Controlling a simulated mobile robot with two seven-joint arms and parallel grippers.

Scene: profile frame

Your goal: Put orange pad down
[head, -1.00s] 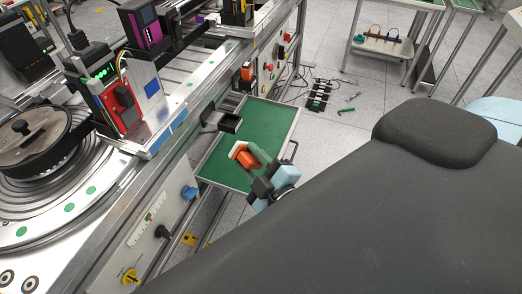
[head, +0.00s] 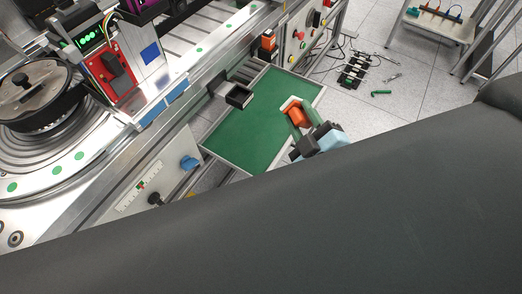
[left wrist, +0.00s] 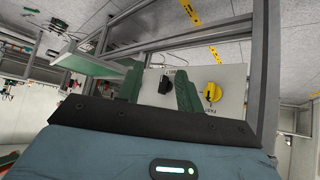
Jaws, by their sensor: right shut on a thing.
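The orange pad (head: 296,115) is between the fingertips of my right gripper (head: 300,114), which is shut on it. A whitish edge shows beside the pad. In the head view the pad overlaps the right part of the green-topped tray table (head: 245,135). I cannot tell whether it touches the surface. My left gripper (left wrist: 158,88) shows only in the left wrist view. Its two green fingers stand apart with nothing between them. A black knob and a yellow knob on a pale panel lie beyond.
A small black open box (head: 239,96) sits at the tray's left edge. The machine bench with a blue knob (head: 189,162) runs along the left. My large dark body part covers the lower picture. Much of the green surface is bare. Tools lie on the floor behind.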

